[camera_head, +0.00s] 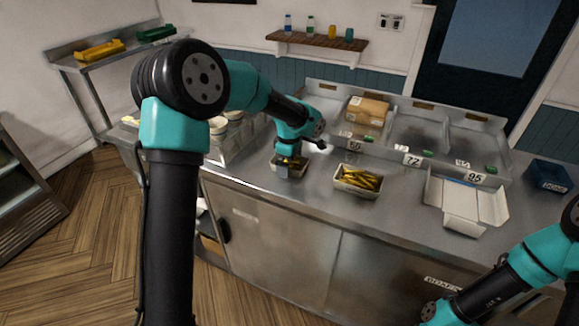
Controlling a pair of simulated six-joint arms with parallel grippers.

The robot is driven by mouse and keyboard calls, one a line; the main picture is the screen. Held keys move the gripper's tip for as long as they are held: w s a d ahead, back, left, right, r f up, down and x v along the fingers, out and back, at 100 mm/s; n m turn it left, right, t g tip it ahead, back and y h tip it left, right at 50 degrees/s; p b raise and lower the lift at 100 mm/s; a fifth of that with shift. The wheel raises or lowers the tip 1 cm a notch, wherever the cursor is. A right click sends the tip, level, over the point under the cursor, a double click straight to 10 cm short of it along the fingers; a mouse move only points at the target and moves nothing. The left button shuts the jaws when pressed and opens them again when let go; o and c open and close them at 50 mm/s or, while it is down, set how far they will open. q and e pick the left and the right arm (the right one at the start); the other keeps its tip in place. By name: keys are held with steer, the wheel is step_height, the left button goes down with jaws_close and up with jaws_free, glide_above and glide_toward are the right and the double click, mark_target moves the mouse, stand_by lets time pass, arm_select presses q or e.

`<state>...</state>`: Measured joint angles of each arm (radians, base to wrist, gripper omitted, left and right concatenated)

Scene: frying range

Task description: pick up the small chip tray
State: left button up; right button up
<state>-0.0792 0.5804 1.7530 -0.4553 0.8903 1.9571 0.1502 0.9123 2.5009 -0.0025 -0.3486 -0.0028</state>
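A small tray (302,172) with yellow chips stands on the steel counter, largely hidden behind the end of my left arm. My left gripper (287,168) points down at this tray and overlaps it. I cannot tell whether its fingers are spread or closed, or whether they touch the tray. A second, larger-looking tray (342,186) full of yellow chips stands to the right, apart from the gripper. My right arm comes in at the lower right, and its gripper does not show.
An open white carton (462,212) lies on the counter at the right, near a dark blue box (548,175). Behind are steel compartments with number tags and a brown package (367,110). Counter between the chip tray and carton is clear.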

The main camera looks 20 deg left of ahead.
arm_select(q)
steer(key=c, duration=0.9)
steer(key=shift+r, duration=0.2)
steer(key=shift+r, duration=1.35)
steer(key=shift+s+d+r, duration=0.1)
steer(key=shift+r, duration=0.25)
steer(key=s+d, duration=0.3)
steer(key=s, duration=0.4)
steer(key=s+d+r, duration=0.1)
steer(key=s+d, duration=0.2)
steer(key=s, duration=0.4)
steer(key=shift+s+d+r, duration=0.15)
steer(key=shift+s, duration=0.05)
